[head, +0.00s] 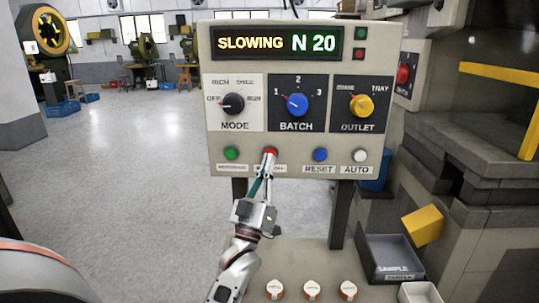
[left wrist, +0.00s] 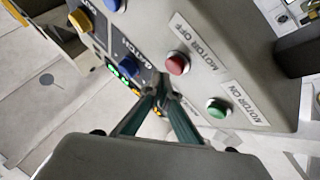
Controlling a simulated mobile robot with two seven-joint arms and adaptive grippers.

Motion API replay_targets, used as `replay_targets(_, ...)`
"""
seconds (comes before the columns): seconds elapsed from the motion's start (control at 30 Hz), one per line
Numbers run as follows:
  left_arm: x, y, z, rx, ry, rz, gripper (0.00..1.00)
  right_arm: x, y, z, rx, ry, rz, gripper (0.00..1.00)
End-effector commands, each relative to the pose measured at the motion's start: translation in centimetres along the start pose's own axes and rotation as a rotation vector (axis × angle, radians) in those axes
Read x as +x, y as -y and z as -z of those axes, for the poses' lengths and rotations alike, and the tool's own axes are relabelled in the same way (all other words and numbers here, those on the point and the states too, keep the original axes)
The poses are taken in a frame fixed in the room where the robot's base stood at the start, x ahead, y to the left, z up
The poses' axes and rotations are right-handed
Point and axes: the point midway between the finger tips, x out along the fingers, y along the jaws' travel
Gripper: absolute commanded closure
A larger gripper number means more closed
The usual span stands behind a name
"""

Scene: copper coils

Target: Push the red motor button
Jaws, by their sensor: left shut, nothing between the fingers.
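The red motor button (head: 270,152) sits in the lower row of the grey control panel (head: 222,55), right of the green button (head: 231,153). My left gripper (head: 267,163) is shut and empty, its tips at the lower edge of the red button. In the left wrist view the red button (left wrist: 177,64), labelled MOTOR OFF, shows just beyond the fingertips (left wrist: 162,87); I cannot tell whether they touch it. The green button (left wrist: 218,107) there is labelled MOTOR ON. The display (head: 277,43) reads SLOWING N 20. My right gripper is not in view.
A blue RESET button (head: 320,155) and a white AUTO button (head: 360,156) are further right. Above are the MODE (head: 233,103), BATCH (head: 297,104) and OUTLET (head: 361,106) knobs. Below lie round white-topped pieces (head: 312,290) and a grey SAMPLE tray (head: 396,275).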

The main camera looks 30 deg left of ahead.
Motion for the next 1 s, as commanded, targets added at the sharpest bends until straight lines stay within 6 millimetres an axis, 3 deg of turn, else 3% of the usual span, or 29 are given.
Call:
replay_targets(0.27, -0.2, -0.2, 0.2, -0.001, 0.0, 0.0, 1.0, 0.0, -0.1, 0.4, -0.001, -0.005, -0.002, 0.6)
replay_targets(0.7, -2.9, -2.1, 2.2, -0.001, 0.0, 0.0, 1.0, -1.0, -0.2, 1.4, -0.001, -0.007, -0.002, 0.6)
replay_targets(1.0, -3.5, -2.5, 2.5, 0.0, 0.0, 0.0, 1.0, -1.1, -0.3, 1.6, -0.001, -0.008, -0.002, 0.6)
